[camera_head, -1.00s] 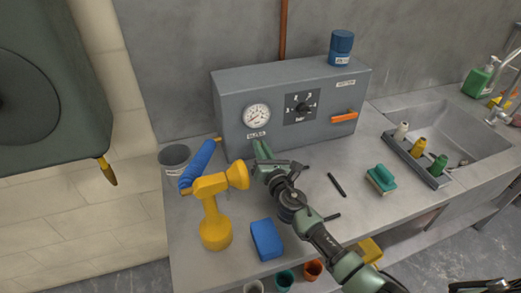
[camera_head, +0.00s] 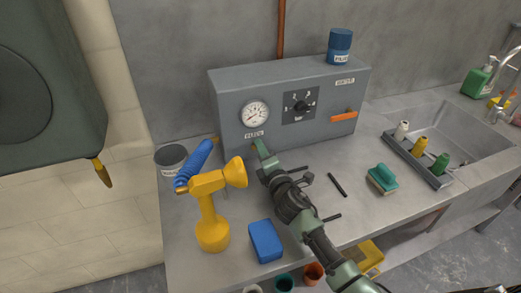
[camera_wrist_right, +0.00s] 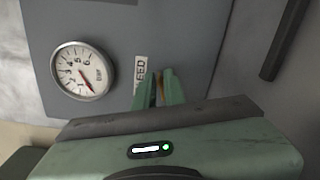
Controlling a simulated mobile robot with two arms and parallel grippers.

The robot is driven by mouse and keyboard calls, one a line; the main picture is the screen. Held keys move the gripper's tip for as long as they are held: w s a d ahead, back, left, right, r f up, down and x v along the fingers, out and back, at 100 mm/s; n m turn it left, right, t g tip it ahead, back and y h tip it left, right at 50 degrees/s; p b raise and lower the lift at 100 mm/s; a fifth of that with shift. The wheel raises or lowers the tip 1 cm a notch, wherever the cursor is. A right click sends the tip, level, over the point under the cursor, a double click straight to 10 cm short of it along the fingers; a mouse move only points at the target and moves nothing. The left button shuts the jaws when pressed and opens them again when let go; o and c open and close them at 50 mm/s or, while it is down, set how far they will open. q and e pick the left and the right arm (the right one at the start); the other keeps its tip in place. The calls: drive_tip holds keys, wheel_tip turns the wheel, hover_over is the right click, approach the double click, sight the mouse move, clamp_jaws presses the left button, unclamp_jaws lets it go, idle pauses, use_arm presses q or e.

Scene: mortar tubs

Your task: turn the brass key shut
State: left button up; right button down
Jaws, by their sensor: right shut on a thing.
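The brass key shows only as a small brown-gold sliver (camera_wrist_right: 159,88) between my fingers in the right wrist view. It is on the front of the grey box (camera_head: 230,118), beside the "BLEED" label and below the gauge. My right gripper (camera_head: 260,151) reaches up to the box's lower front. In the right wrist view its green fingers (camera_wrist_right: 160,85) are shut on the key and hide most of it. The key's turn angle cannot be told. My left gripper is not in view.
The dial gauge (camera_head: 256,113), black knob (camera_head: 300,105) and orange handle (camera_head: 344,117) are on the box front.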

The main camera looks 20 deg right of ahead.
drive_tip(key=shift+f+m, duration=0.2)
drive_tip(key=shift+m, duration=1.4)
drive_tip(key=c, duration=1.5)
unclamp_jaws()
drive_tip(key=shift+s, duration=0.1)
drive_tip(key=s+b, duration=0.1)
drive_tip(key=s, duration=0.6)
drive_tip(key=shift+s+d, duration=0.15)
drive_tip(key=shift+s, duration=0.2)
